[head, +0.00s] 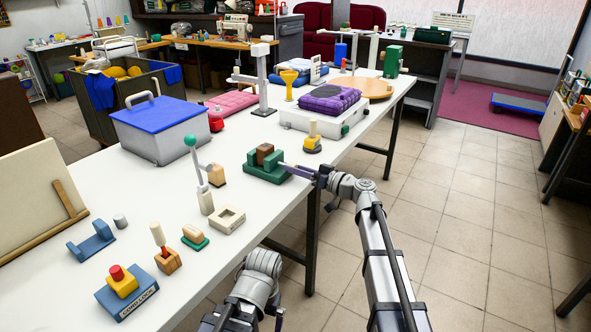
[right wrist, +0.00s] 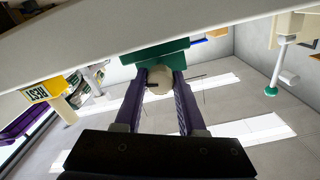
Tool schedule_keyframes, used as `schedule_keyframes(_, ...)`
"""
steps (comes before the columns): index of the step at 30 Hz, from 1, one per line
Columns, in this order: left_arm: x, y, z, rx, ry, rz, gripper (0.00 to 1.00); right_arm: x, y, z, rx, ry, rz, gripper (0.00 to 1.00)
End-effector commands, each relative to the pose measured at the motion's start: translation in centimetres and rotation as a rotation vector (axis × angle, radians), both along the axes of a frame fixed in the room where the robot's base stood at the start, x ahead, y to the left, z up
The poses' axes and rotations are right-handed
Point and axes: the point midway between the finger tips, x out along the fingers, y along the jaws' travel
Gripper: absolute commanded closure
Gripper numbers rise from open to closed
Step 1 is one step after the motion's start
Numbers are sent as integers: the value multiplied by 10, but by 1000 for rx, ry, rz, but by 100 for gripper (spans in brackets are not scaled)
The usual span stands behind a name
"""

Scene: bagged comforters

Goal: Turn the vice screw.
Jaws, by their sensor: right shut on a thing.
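The vice (head: 262,171) is green, with a brown block (head: 265,154) standing in it, near the table's right edge. In the right wrist view the green vice (right wrist: 155,52) is at top centre. A round beige screw end (right wrist: 159,80) projects from it, between my two purple fingers. My right gripper (head: 285,169) reaches the vice from the right and is shut on that screw end, also seen in the right wrist view (right wrist: 160,88). The fingers hide the screw's sides. My left arm shows low in the head view, but its gripper is not in view.
The long white table (head: 120,222) carries several fixtures. A blue-lidded box (head: 160,125) is farther back. The tiled floor (head: 460,220) on the right is clear.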

Motion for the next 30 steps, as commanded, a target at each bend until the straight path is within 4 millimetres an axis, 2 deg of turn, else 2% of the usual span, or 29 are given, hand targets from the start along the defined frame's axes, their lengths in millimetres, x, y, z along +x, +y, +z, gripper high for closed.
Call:
schedule_keyframes(8,0,0,0,0,0,0,0,0,0,0,1,1,0,100)
schedule_keyframes(9,0,0,0,0,0,0,0,0,0,0,0,0,0,56)
schedule_keyframes(16,0,0,0,0,0,0,0,0,0,0,0,0,0,31)
schedule_keyframes(24,0,0,0,0,0,0,0,-1,-2,0,-1,-1,-1,31)
schedule_keyframes(30,0,0,0,0,0,0,0,-18,-23,0,-1,-1,-3,31)
